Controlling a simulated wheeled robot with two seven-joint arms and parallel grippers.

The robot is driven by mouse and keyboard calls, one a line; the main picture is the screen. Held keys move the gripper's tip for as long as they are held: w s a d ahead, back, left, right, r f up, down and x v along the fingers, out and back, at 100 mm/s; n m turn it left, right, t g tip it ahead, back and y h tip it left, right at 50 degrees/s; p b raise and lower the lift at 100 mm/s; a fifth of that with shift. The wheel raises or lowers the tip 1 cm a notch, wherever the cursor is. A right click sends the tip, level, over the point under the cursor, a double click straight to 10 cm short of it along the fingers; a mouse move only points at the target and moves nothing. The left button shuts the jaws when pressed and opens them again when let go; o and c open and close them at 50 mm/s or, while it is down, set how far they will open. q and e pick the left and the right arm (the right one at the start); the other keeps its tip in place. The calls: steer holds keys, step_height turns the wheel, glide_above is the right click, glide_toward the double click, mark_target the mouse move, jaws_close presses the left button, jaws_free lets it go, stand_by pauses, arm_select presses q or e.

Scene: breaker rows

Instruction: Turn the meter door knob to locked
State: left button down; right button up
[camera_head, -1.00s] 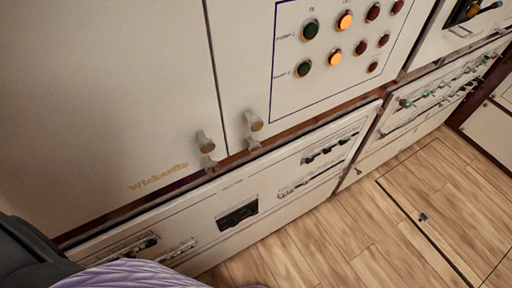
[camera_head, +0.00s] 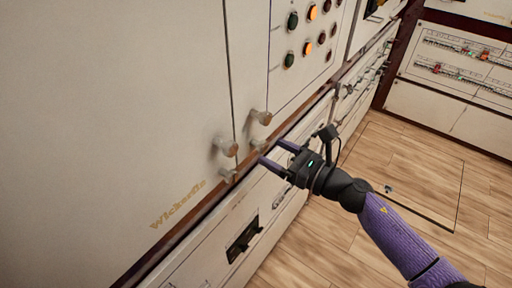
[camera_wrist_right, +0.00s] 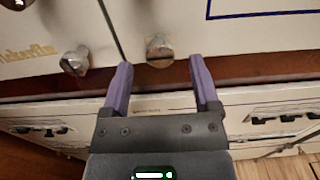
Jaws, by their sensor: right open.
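Two grey metal door knobs are on the cream cabinet fronts: one on the left door (camera_head: 228,147) and one on the lamp panel door (camera_head: 261,117). I cannot tell from any marking which is the meter door knob. Both also show in the wrist view, the left knob (camera_wrist_right: 75,62) and the right knob (camera_wrist_right: 159,48). My right gripper (camera_head: 271,151) is open and empty, just below the knobs. In the wrist view, the right knob appears just beyond and between the purple fingertips, with no visible contact. My left gripper is out of view.
Green, orange and dark red lamps (camera_head: 312,12) are on the right panel. A brown ledge and lower breaker fronts with a black switch (camera_head: 243,240) run below the doors. Another breaker cabinet (camera_head: 465,65) stands at the right. The wooden floor (camera_head: 420,160) is clear.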

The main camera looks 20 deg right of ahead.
mark_target(265, 148)
steer(key=shift+x, duration=1.9)
jaws_close()
